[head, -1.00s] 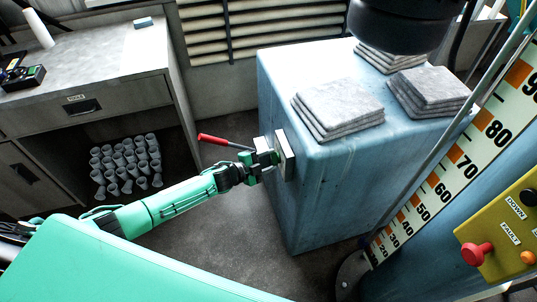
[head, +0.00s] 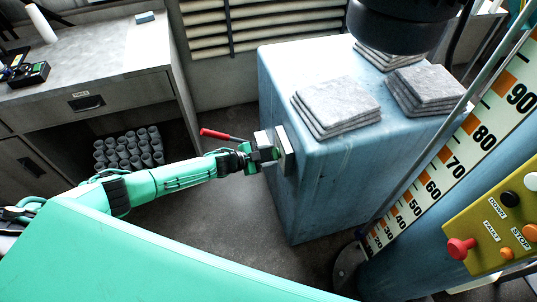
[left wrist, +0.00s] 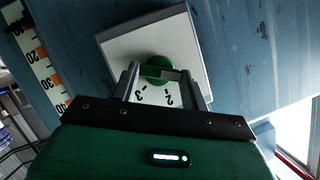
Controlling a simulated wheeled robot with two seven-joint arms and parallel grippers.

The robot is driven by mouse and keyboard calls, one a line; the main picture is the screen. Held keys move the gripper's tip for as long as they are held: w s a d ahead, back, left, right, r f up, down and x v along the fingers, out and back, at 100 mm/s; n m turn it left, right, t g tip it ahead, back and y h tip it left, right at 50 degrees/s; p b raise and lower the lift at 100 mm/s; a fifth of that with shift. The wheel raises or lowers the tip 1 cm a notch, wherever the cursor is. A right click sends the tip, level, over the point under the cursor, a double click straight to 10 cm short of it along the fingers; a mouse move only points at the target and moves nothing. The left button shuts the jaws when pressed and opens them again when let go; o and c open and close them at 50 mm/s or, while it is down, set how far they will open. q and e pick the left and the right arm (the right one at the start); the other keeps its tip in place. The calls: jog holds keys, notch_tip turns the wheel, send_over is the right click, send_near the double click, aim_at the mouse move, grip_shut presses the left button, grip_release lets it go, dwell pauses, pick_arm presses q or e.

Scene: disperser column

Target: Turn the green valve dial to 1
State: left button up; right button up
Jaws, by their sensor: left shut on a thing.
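The green valve dial (left wrist: 157,66) sits on a pale square plate (left wrist: 124,49) in the left wrist view. The digits 2 and 3 show on the plate below the dial; the 1 cannot be made out. My left gripper (head: 272,153) reaches the plate's box (head: 286,149) on the side of the blue block in the head view. Its two fingers (left wrist: 160,72) are on either side of the dial and shut on it. In the head view the dial is hidden by the gripper. My right gripper is not in view.
A red-handled lever (head: 214,133) sticks out just behind my left gripper. The blue block (head: 330,195) carries stacks of grey slabs (head: 336,106). A scale column (head: 440,178) and a yellow button panel (head: 497,225) stand at right. Grey cups (head: 128,150) fill the shelf at left.

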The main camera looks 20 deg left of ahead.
pick_arm(q)
jog(key=o, duration=1)
jog(key=shift+a, duration=0.1)
jog(key=b+v, duration=0.1)
jog(key=v, duration=1.2)
jog(key=shift+s+a+b, duration=0.2)
jog(key=shift+s+b, duration=0.1)
jog(key=shift+s, duration=0.05)
jog(key=shift+f, duration=0.15)
